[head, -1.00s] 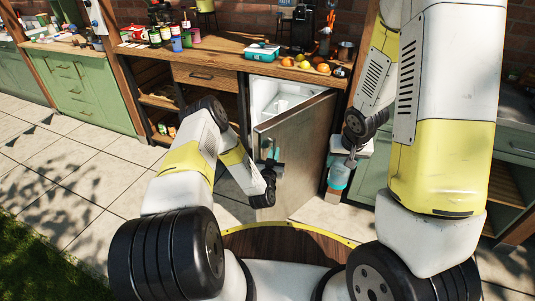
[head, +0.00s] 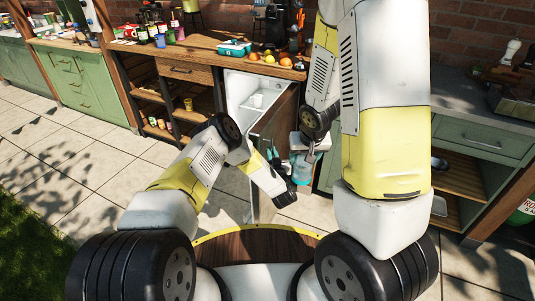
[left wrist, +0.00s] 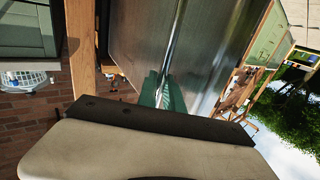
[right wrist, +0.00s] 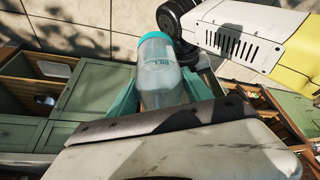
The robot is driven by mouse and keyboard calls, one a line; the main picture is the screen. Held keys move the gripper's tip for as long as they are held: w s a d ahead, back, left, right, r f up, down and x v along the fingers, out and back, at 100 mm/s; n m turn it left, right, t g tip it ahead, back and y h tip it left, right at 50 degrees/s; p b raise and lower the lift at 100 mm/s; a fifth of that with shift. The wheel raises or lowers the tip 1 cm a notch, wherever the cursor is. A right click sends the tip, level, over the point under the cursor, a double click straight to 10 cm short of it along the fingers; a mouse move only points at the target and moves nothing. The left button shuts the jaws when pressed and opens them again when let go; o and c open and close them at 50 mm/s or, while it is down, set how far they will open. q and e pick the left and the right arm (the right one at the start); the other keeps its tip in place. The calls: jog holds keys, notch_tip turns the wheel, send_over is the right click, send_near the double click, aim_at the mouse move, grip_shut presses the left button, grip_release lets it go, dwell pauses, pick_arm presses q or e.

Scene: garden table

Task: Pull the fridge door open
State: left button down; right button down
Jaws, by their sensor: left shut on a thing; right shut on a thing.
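The fridge stands under the wooden counter with its door (head: 279,118) swung wide open. Its white interior (head: 237,88) shows a small white cup (head: 256,100) on a shelf. My left gripper (left wrist: 163,90) is shut on the door's metal bar handle (left wrist: 177,45); the grey door panel (left wrist: 140,40) shows behind it. In the head view my left wrist hides part of the door. My right gripper (right wrist: 165,88) is shut on a clear bottle with a teal lid (right wrist: 158,68), held right of the door; the bottle also shows in the head view (head: 301,167).
The counter (head: 190,47) carries a teal box (head: 234,48), fruit (head: 286,62) and bottles. An open shelf (head: 185,100) stands left of the fridge, green cabinets (head: 485,140) to the right. Paved floor (head: 90,165) is clear at left.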

pick_arm(q)
jog(key=shift+w+d+r, duration=0.15)
jog(key=shift+r, duration=0.05)
jog(key=c, duration=1.5)
grip_release()
jog(key=shift+f, duration=0.1)
jog(key=s+d, duration=0.1)
jog(key=s, duration=1.1)
jog(key=shift+d, duration=0.1)
pick_arm(e)
jog(key=shift+w, duration=0.1)
